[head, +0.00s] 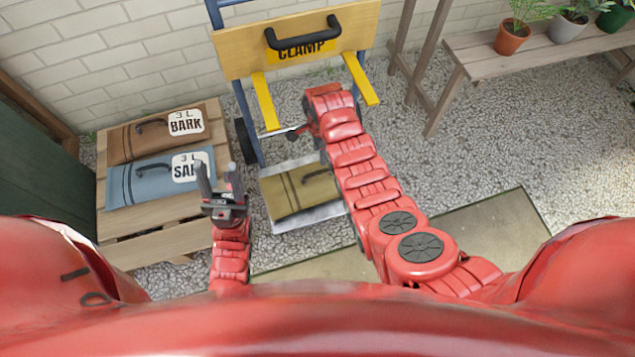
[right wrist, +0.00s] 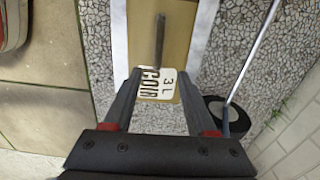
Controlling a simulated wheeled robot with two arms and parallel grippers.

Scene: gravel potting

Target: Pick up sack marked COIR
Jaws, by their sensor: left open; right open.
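The sack marked COIR (right wrist: 173,48) is tan, with a white label (right wrist: 157,84) reading COIR and 3 L in the right wrist view. In the head view the olive-tan sack (head: 290,196) lies on the hand truck's metal plate (head: 310,216), its dark handle (head: 315,177) on top and its label not visible. My right gripper (right wrist: 159,74) is open, its fingers on either side of the label in that view; the handle (right wrist: 160,38) shows beyond the fingertips. My left gripper (head: 219,180) is open and empty, left of the sack.
A BARK sack (head: 132,143) and a blue sack labelled SA..., partly covered (head: 140,184), lie on a wooden pallet table (head: 160,244) at left. The blue hand truck's board marked CLAMP (head: 230,57) has two yellow arms above the sack. A potted-plant bench (head: 475,58) stands at right. Gravel lies between.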

